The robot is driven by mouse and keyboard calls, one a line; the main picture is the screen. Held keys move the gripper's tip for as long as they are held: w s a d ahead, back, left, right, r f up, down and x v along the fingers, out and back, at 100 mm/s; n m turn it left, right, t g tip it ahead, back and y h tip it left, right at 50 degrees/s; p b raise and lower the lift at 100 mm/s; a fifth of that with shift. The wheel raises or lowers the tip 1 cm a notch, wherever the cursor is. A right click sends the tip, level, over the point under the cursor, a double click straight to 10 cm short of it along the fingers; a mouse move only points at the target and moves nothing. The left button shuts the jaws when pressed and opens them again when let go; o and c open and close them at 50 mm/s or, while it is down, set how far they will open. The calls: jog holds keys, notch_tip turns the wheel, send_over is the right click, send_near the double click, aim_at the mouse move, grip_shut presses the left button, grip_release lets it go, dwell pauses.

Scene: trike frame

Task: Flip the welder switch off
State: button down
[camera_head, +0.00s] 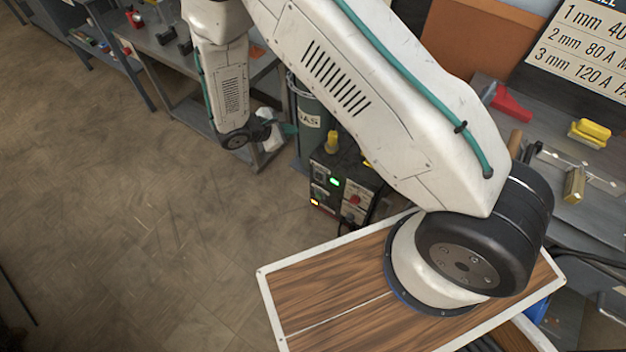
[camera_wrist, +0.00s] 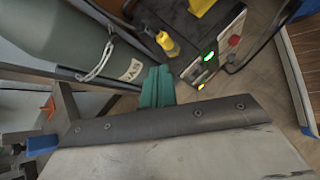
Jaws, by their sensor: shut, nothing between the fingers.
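The welder (camera_head: 343,190) is a dark box on the floor, beside the gas cylinder. It also shows at the top right of the wrist view (camera_wrist: 192,22). Its front panel has a glowing green light (camera_head: 334,182), a red knob (camera_head: 355,199) and a small amber light (camera_head: 314,202). The green light (camera_wrist: 209,55) and amber light (camera_wrist: 200,87) also show in the wrist view. I cannot tell which part is the switch. My gripper (camera_head: 290,130) has teal fingers, shut and empty. In the wrist view the fingers (camera_wrist: 158,76) are left of the panel, apart from it.
A grey-green gas cylinder (camera_head: 308,125) with a chain (camera_wrist: 100,62) stands behind my gripper. Workbenches (camera_head: 160,50) line the back left. A dark cable (camera_wrist: 265,45) runs from the panel. Floor (camera_head: 130,200) at left is clear.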

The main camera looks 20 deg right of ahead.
jog(key=s+a+f+n+t, duration=0.1)
jog(key=s+f+n, duration=0.1)
jog(key=f, duration=0.6)
jog(key=s+a+f+n+t+y, duration=0.1)
jog(key=s+f+n, duration=0.2)
jog(key=f, duration=0.5)
jog(key=s+a+f+n, duration=0.1)
jog(key=s+f+n, duration=0.1)
jog(key=f, duration=0.6)
jog(key=shift+s+a+f+n+t, duration=0.15)
jog(key=shift+s+f+n+t, duration=0.15)
jog(key=shift+f+n+t, duration=0.1)
send_near(317, 177)
jog(key=x, duration=0.5)
jog(key=shift+s+a+f, duration=0.1)
jog(key=shift+s+f, duration=0.1)
jog(key=shift+f, duration=0.15)
jog(key=shift+w+d+r, duration=0.1)
jog(key=shift+w+d, duration=0.25)
jog(key=shift+d, duration=0.15)
jog(key=shift+a, duration=0.1)
